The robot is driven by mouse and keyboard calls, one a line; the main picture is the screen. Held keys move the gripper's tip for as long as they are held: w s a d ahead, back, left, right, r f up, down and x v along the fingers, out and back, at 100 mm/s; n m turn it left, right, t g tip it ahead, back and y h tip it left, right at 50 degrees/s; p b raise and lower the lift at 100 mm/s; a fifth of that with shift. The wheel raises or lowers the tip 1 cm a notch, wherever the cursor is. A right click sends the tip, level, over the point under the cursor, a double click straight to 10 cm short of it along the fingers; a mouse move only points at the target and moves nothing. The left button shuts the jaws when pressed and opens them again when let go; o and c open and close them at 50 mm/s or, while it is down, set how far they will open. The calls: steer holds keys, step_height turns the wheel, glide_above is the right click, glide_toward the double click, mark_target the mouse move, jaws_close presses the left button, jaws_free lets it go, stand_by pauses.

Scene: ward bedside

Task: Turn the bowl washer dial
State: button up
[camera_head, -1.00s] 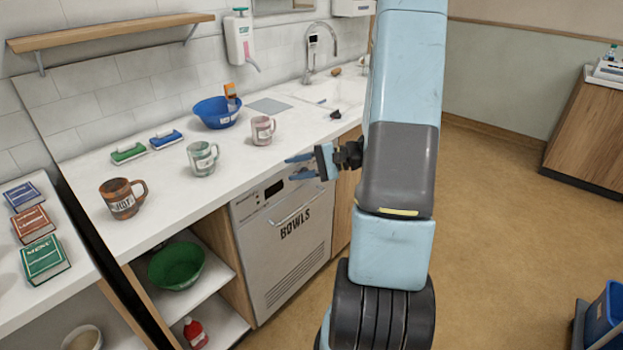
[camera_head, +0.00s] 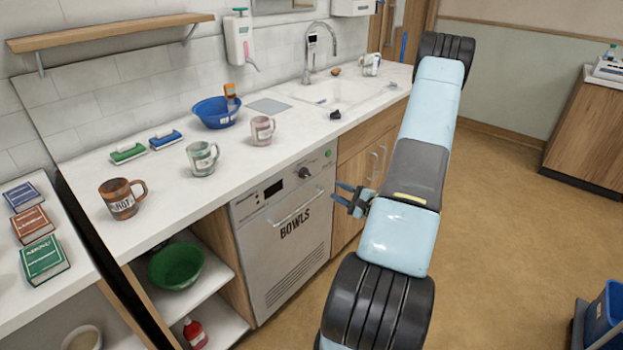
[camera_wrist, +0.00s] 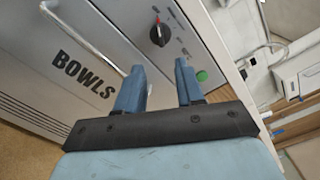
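The bowl washer (camera_head: 283,245) is a grey front panel marked BOWLS, set under the counter. Its black dial (camera_head: 304,172) is at the upper right of the panel, with a green button (camera_head: 327,154) beside it. In the wrist view the dial (camera_wrist: 160,34) shows a red mark and lies beyond the fingertips, apart from them; the green button (camera_wrist: 202,76) is just past the right finger. My gripper (camera_head: 340,191) is in front of the cupboard, right of the washer. In the wrist view my gripper (camera_wrist: 160,70) is open, with nothing between its fingers.
A bar handle (camera_head: 297,205) crosses the washer front below the dial. The white counter (camera_head: 225,180) overhangs above, carrying mugs, a blue bowl (camera_head: 216,112) and a sink (camera_head: 335,92). Cupboard handles (camera_head: 378,163) are behind my gripper.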

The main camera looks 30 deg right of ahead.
mark_target(308, 176)
steer(key=x, duration=1.2)
steer(key=shift+w+a, duration=0.15)
steer(key=shift+w, duration=0.15)
jaws_close()
